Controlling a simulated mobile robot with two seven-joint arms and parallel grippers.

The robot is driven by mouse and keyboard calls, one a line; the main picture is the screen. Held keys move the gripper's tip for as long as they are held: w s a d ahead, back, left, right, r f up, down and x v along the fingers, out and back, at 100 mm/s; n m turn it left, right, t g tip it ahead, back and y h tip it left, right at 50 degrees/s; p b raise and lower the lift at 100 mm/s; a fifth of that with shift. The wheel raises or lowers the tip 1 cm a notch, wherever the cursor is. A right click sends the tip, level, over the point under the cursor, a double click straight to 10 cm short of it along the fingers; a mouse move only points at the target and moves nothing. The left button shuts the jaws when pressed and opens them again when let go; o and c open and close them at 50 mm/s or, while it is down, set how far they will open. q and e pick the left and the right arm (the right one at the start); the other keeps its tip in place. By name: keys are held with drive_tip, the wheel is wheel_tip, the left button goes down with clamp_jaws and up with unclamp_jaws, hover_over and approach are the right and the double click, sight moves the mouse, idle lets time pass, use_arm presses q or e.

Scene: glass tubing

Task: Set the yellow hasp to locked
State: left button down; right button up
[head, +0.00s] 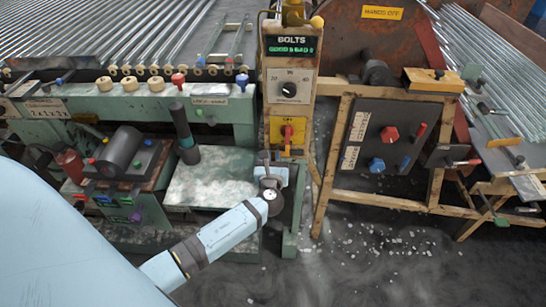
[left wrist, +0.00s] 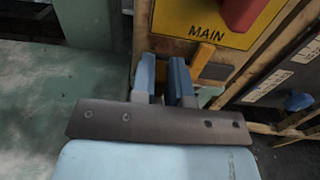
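The yellow hasp (left wrist: 203,58) is a small upright tab under the MAIN label on the yellow switch plate. A dark piece shows beside its lower end. In the head view the hasp (head: 287,150) is tiny, low on the plate under the red switch, and its setting cannot be read. My left gripper (left wrist: 163,80) has its two blue fingers apart, with a narrow gap and nothing held between them. The hasp is just right of the right finger; contact cannot be told. In the head view the left gripper (head: 270,158) is beside the post's foot. My right gripper is not in view.
The red switch (head: 288,131) sits above the hasp on the post. A green bench (head: 210,180) lies left of the gripper. A wooden frame (head: 335,165) with a dark control panel (head: 390,145) stands to the right. Glass bits litter the floor.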

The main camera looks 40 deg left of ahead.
use_arm(q)
drive_tip(key=shift+w+d+r, duration=0.1)
drive_tip(key=shift+w+d, duration=0.3)
drive_tip(key=shift+d, duration=0.2)
drive_tip(key=shift+w+d, duration=0.35)
drive_tip(key=shift+d, duration=0.25)
drive_tip(key=c, duration=1.1)
unclamp_jaws()
drive_tip(key=shift+w+d, duration=0.1)
